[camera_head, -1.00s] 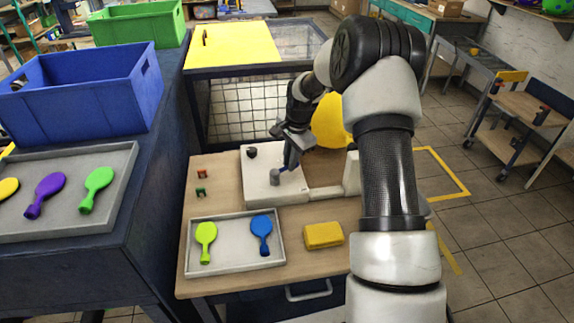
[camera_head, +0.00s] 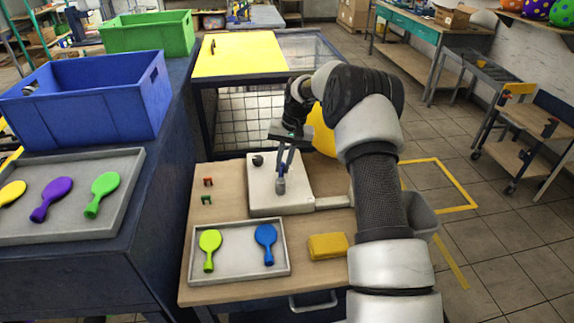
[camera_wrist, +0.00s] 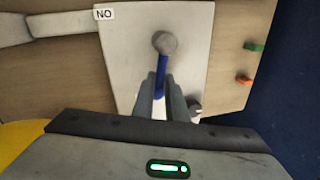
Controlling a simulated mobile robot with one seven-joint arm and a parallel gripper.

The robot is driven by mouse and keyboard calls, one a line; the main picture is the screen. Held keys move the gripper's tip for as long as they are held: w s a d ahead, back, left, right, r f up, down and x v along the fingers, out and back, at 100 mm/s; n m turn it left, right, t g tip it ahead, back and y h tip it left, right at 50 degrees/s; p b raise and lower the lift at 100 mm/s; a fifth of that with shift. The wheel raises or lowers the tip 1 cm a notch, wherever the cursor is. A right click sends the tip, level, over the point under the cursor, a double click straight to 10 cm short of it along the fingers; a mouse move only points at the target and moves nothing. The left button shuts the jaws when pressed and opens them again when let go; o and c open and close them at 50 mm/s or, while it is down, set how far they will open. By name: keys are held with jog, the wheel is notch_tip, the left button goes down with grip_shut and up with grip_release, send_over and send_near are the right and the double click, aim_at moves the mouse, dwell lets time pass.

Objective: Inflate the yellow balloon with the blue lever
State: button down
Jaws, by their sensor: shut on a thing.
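The blue lever (camera_wrist: 162,76) runs from a grey round pivot (camera_wrist: 164,43) on the white machine panel (camera_head: 262,198). My gripper (camera_wrist: 163,92) is shut on the lever, one finger on each side of it. In the head view my gripper (camera_head: 286,158) is low over the panel, and the lever is mostly hidden between its fingers. The yellow balloon (camera_head: 321,134) is a large rounded yellow shape behind my arm, partly hidden by it. A yellow patch, perhaps the balloon (camera_wrist: 18,142), shows at the lower left of the wrist view.
A dark knob (camera_head: 258,160) stands on the panel. Red (camera_head: 208,182) and green (camera_head: 206,200) clips lie left of it. A grey tray (camera_head: 236,264) holds a lime and a blue balloon. A yellow block (camera_head: 327,246) lies to its right. A grey bin (camera_head: 424,218) stands beside the table.

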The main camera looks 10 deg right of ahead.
jog(key=shift+w+a+r+n, duration=0.2)
jog(key=shift+w+n, duration=0.25)
jog(key=shift+n, duration=0.65)
jog(key=shift+a, duration=0.15)
jog(key=c, duration=1.8)
grip_release()
jog(key=shift+o, duration=0.2)
jog(key=shift+a+f, duration=0.1)
jog(key=d+r, duration=0.3)
jog(key=r, duration=1.4)
jog(key=shift+s+d+p, duration=0.15)
jog(key=shift+p, duration=0.2)
jog(key=shift+r, duration=0.1)
